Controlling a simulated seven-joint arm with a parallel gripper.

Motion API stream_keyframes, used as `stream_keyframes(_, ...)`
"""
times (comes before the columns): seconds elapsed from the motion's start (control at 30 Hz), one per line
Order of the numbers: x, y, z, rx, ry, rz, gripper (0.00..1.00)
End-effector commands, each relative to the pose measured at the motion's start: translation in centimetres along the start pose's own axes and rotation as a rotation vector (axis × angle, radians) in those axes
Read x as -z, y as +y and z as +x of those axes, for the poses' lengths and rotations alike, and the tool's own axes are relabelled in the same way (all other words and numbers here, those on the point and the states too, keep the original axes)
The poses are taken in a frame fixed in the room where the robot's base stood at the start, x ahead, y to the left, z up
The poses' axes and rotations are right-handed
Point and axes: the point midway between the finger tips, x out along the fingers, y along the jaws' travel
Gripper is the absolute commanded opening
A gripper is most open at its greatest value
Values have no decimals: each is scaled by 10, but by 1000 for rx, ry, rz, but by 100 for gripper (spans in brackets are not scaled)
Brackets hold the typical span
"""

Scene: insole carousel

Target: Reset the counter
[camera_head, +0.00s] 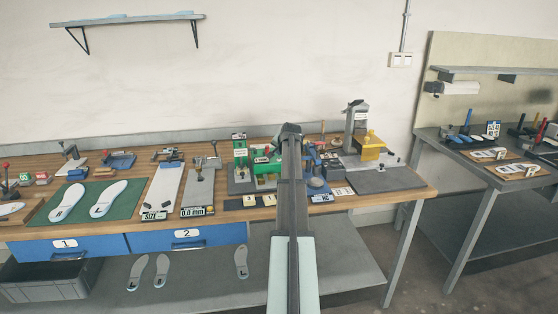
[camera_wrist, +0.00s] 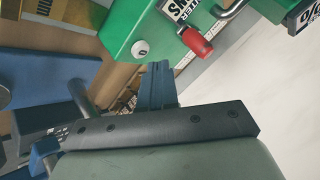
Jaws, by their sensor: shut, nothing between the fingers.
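A green device (camera_head: 267,168) stands on the workbench, left of my arm in the head view; part of it is hidden behind the arm. In the wrist view its green housing (camera_wrist: 125,22) fills the top middle. A small white round knob (camera_wrist: 140,48) sits on that housing, with a red-tipped lever (camera_wrist: 197,43) to its right. A dark display or plate with white characters (camera_wrist: 305,17) is cut off at the top right. My gripper (camera_wrist: 156,82) is shut and empty, just below the white knob; I cannot tell whether it touches the housing. In the head view its fingers are hidden.
A grey column stand with a yellow part (camera_head: 371,145) is right of my arm. Insoles (camera_head: 108,198) lie on a green mat (camera_head: 128,207) at left. Small number cards (camera_head: 267,200) lie along the bench's front. A second bench (camera_head: 470,142) stands at right.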

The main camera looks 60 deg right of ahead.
Motion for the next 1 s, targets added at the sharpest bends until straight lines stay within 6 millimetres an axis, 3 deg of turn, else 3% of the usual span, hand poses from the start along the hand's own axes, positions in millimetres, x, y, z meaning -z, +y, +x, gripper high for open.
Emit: stream_keyframes(1.0,25,-25,-35,0,0,0,0)
